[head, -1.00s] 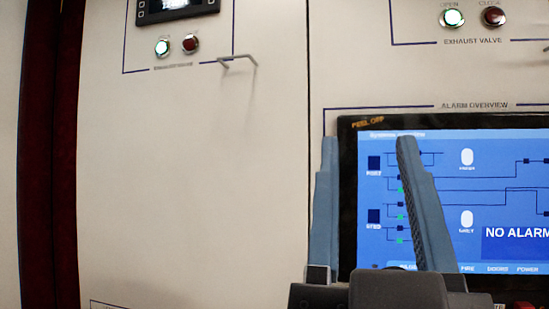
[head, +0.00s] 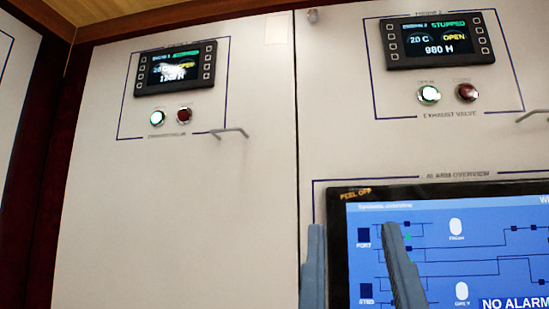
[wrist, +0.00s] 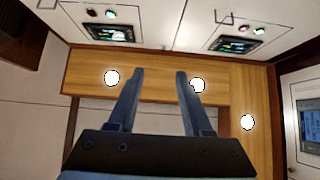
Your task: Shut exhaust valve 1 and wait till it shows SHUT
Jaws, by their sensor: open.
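In the head view, the left cabinet carries a small display (head: 175,68) with blurred text, including a yellow OPEN. Below it are a lit green-white button (head: 157,118) and a dark red button (head: 184,115), inside a blue outline. The right cabinet's display (head: 440,40) reads STOPPED, 20 C, OPEN, 980 H. It has its own lit button (head: 429,94) and red button (head: 467,92), with an EXHAUST VALVE label below. My gripper (head: 353,227) is open and empty, in front of the alarm screen, lower right of the left buttons. It also shows in the wrist view (wrist: 159,73).
Handles stick out beside the left buttons (head: 230,132) and at the right edge (head: 533,115). The alarm overview screen (head: 450,250) reads NO ALARM. The left cabinet's lower face is bare. The wrist view shows an upside-down wooden ceiling (wrist: 155,85) with round lights.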

